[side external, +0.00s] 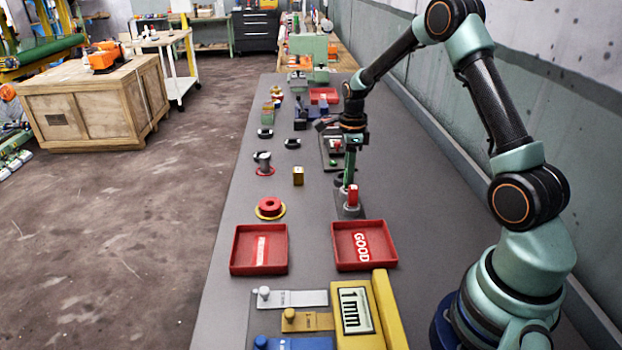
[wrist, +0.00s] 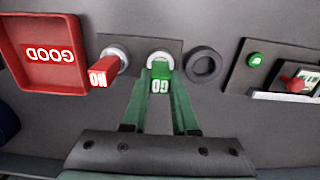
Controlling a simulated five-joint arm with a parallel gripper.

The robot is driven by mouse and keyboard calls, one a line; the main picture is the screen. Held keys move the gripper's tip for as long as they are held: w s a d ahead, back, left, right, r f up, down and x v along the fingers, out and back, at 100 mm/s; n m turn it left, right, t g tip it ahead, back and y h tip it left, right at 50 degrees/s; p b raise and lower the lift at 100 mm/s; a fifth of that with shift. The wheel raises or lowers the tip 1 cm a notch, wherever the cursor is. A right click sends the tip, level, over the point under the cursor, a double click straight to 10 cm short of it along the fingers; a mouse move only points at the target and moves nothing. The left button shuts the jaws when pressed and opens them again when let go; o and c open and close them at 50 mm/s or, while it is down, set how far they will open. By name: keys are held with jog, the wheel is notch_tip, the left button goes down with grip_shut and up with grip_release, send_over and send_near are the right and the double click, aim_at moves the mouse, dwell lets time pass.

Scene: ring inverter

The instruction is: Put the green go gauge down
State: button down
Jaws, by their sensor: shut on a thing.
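The green go gauge (wrist: 160,87), a small green block marked GO, is between the tips of my gripper (wrist: 161,78) in the wrist view. My gripper is shut on it. The gauge's far end lines up with a pale round socket (wrist: 160,56) on the dark grey plate (wrist: 138,46); I cannot tell how deep it sits. The red gauge (wrist: 104,74), marked NO, stands left of it in another round socket. In the side view my gripper (side external: 349,178) points down over the plate, behind the red gauge (side external: 352,194); the green gauge is hard to make out there.
A black ring (wrist: 203,65) is just right of the green gauge. A red GOOD tray (side external: 363,246) stands in front of the plate, with another red tray (side external: 259,250) to its left.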

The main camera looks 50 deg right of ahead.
jog(key=shift+f, duration=0.15)
jog(key=c, duration=0.7)
grip_release()
notch_tip(320, 180, up, 11)
jog(key=s+a+r+n+t, duration=0.2)
jog(key=s+a+r+n, duration=0.3)
jog(key=a+r+n, duration=0.5)
jog(key=shift+s+a+f+n+t, duration=0.2)
jog(key=shift+s+a+n+t, duration=0.4)
jog(key=shift+s+a+n, duration=1.6)
jog(key=shift+s+a+f+n+t, duration=0.2)
jog(key=shift+s+a+n+t, duration=0.6)
jog(key=shift+n, duration=2.65)
jog(key=shift+s+a+f+n+t, duration=0.2)
jog(key=shift+s+a+n+t, duration=0.2)
jog(key=shift+s+a+n, duration=1.8)
